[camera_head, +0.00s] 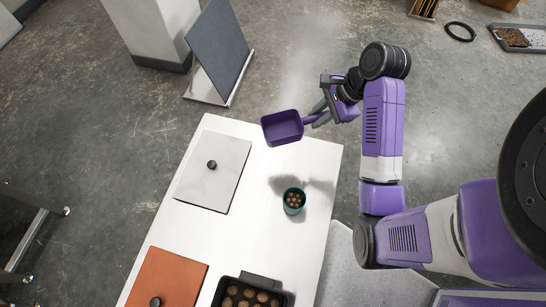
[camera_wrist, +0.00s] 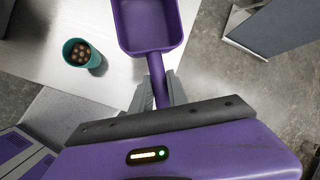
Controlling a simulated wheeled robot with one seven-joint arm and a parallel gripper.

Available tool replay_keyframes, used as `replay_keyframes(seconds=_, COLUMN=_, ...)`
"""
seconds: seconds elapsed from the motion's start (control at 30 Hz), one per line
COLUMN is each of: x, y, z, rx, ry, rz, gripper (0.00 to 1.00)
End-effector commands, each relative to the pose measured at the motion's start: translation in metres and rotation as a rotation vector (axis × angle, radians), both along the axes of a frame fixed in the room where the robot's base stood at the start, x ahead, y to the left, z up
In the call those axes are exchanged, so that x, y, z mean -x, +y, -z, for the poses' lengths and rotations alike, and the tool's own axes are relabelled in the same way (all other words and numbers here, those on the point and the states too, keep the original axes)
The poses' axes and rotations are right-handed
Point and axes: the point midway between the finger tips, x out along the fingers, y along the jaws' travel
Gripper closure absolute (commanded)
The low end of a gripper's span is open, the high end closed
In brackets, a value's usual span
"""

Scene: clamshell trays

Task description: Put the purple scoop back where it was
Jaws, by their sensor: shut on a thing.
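The purple scoop (camera_head: 282,128) is a square-sided, open pan with a short handle. My gripper (camera_head: 322,115) is shut on its handle and holds it above the far end of the white table (camera_head: 255,230). In the wrist view the scoop (camera_wrist: 148,48) extends away from my gripper (camera_wrist: 160,95), its pan looking empty and cut off by the top edge. A green cup (camera_head: 293,201) holding several round brown balls stands on the table below and to the right of the scoop; it also shows in the wrist view (camera_wrist: 80,66).
A closed clamshell tray with a grey-white lid (camera_head: 213,172) and black knob lies on the table's left. An orange lid (camera_head: 168,277) lies nearer, beside a black tray (camera_head: 252,278) of several brown balls. A dark tilted panel (camera_head: 217,48) stands beyond the table.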

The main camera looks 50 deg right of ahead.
Motion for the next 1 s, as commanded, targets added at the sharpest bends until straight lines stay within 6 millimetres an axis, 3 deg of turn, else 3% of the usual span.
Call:
replay_keyframes(seconds=0.13, x=0.018, y=-0.007, z=-0.006, rx=-0.039, ry=-0.038, rz=0.115, gripper=1.0)
replay_keyframes(seconds=0.23, x=0.022, y=-0.008, z=0.003, rx=-0.05, ry=-0.045, rz=0.138, gripper=1.0)
replay_keyframes(seconds=0.8, x=0.021, y=-0.008, z=0.134, rx=-0.048, ry=-0.044, rz=0.135, gripper=1.0)
replay_keyframes(seconds=1.0, x=0.021, y=-0.008, z=0.153, rx=-0.045, ry=-0.045, rz=0.134, gripper=1.0)
